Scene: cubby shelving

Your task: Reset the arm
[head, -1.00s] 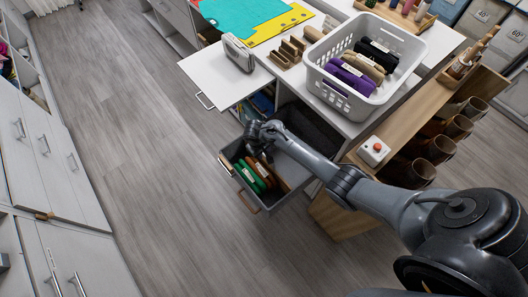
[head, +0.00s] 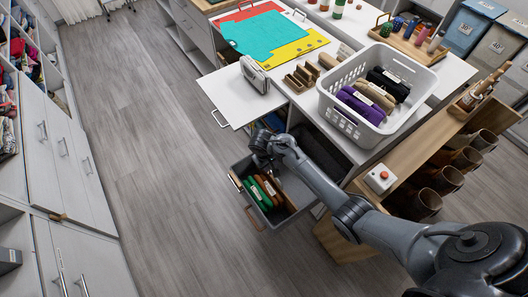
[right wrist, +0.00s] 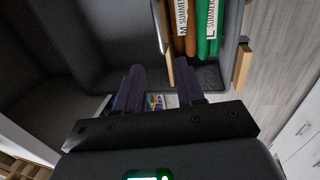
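My right gripper (head: 262,165) hangs at the top edge of the open grey drawer (head: 287,219) below the white worktop in the head view. In the right wrist view its two dark fingers (right wrist: 161,85) stand apart with nothing between them. Green bundles (right wrist: 209,30) and brown bundles (right wrist: 186,30) with "SUMMER" labels lie in the drawer, separated from the fingers by a thin divider. The green bundles also show in the head view (head: 265,191). My left gripper is not in view.
A white basket (head: 335,115) of dark, tan and purple bundles stands on the worktop. A wooden shelf with dark cups (head: 444,180) and a red-button box (head: 380,178) are beside my right arm. A pulled-out white board (head: 235,97) juts left. Floor at left is clear.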

